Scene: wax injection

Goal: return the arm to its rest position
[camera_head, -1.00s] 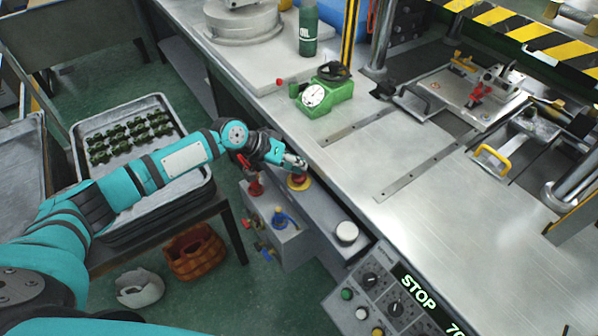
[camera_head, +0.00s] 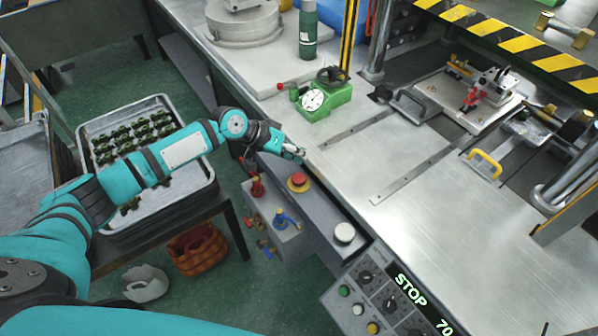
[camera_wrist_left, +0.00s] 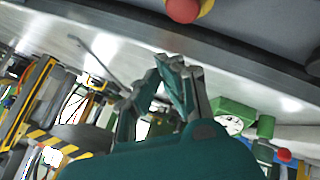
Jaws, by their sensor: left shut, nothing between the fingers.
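My left arm reaches in from the left in the head view, over the tray of green parts. Its gripper (camera_head: 298,153) is shut and empty, above the near edge of the metal worktable (camera_head: 440,215). It is just behind the red emergency button (camera_head: 298,181) and apart from it. In the left wrist view the gripper's fingers (camera_wrist_left: 172,72) point up at the worktable edge, with the red button (camera_wrist_left: 184,8) at the top. My right gripper does not show in either view.
A green dial gauge (camera_head: 325,99) and a green bottle (camera_head: 308,30) stand on the table behind the gripper. A tray (camera_head: 190,205) of green parts lies at left. A control box with levers (camera_head: 275,225) and a STOP panel (camera_head: 385,300) are in front. The table middle is clear.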

